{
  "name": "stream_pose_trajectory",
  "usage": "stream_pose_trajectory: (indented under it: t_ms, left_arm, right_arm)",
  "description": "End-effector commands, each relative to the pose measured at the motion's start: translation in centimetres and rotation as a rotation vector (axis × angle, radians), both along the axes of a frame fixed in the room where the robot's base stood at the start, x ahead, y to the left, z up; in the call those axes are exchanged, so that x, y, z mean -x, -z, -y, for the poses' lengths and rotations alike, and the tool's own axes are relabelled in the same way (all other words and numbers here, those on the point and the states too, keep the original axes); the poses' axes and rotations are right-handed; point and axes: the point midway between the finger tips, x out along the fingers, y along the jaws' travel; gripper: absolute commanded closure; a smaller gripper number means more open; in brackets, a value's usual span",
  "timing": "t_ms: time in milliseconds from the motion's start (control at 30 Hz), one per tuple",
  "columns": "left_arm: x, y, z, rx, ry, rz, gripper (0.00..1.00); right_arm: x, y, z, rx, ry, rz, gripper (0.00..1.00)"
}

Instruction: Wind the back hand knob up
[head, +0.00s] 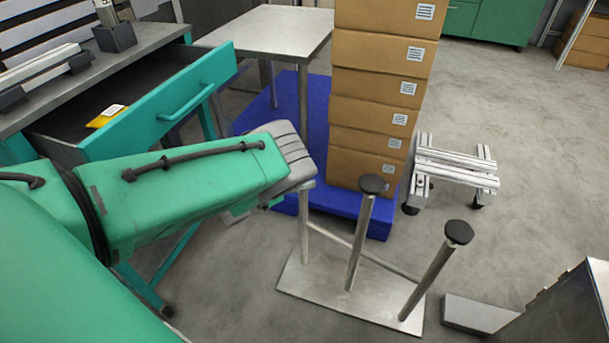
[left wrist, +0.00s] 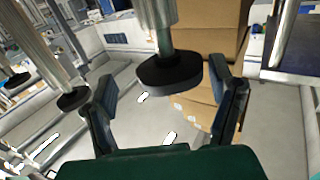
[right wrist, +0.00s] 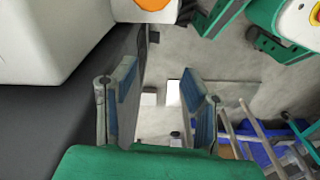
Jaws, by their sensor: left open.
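A metal stand with a flat base plate (head: 390,305) and three upright posts is on the floor. Two posts end in round black knobs, a middle knob (head: 372,184) and a right knob (head: 459,232). The top of the left post (head: 304,225) is hidden behind the end of my left arm. In the left wrist view a black knob (left wrist: 168,76) on a metal post is between the open fingers of my left gripper (left wrist: 163,86), with gaps at both sides. My right gripper (right wrist: 159,76) is open and empty over the floor, out of the head view.
Stacked cardboard boxes (head: 375,100) stand on a blue platform (head: 312,110) behind the stand. A workbench with an open teal drawer (head: 165,105) is at the left. A low wheeled metal frame (head: 450,168) is right of the boxes.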

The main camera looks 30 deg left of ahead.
Motion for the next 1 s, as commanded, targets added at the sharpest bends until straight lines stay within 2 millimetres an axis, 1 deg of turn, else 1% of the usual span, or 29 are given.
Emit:
stream_pose_trajectory:
  t_ms: [100,200,467,500,567,600,633,667,867,1000]
  left_arm:
    - [-1.1,0.2,0.1,0.004,-0.001,0.001,0.23]
    - [-1.5,0.2,0.2,0.004,-0.003,0.0,0.23]
    - [-1.7,-0.1,0.7,-0.001,-0.002,-0.001,0.23]
    - [-1.7,-0.1,0.7,-0.002,-0.002,0.0,0.27]
    - [-1.7,-0.2,0.7,-0.003,-0.002,0.0,0.48]
    - [-1.7,-0.2,0.7,-0.003,-0.002,0.0,0.62]
    - [-1.7,-0.1,0.7,-0.003,-0.001,0.0,0.73]
    - [-1.7,-0.1,0.7,-0.002,-0.001,0.001,0.75]
    - [-1.6,-0.1,0.7,0.002,-0.018,0.004,0.74]
    - [-1.7,-0.4,0.8,0.006,-0.126,0.004,0.74]
  right_arm:
    - [0.0,0.5,0.0,0.0,-0.001,0.0,0.6]
    - [0.0,0.5,-0.1,-0.001,-0.001,0.0,0.6]
    - [0.0,0.5,-0.1,-0.001,-0.002,0.0,0.6]
    - [0.0,0.5,-0.1,-0.001,-0.001,0.0,0.6]
    - [0.0,0.5,-0.1,-0.001,-0.001,0.0,0.6]
    - [0.0,0.5,-0.1,-0.001,-0.001,0.0,0.6]
    - [0.0,0.5,0.0,-0.001,-0.001,0.0,0.6]
    - [0.0,0.5,0.0,0.0,-0.001,0.0,0.6]
    - [0.0,0.2,0.0,-0.001,-0.001,0.0,0.6]
    - [0.0,-0.8,0.0,-0.001,-0.001,0.0,0.6]
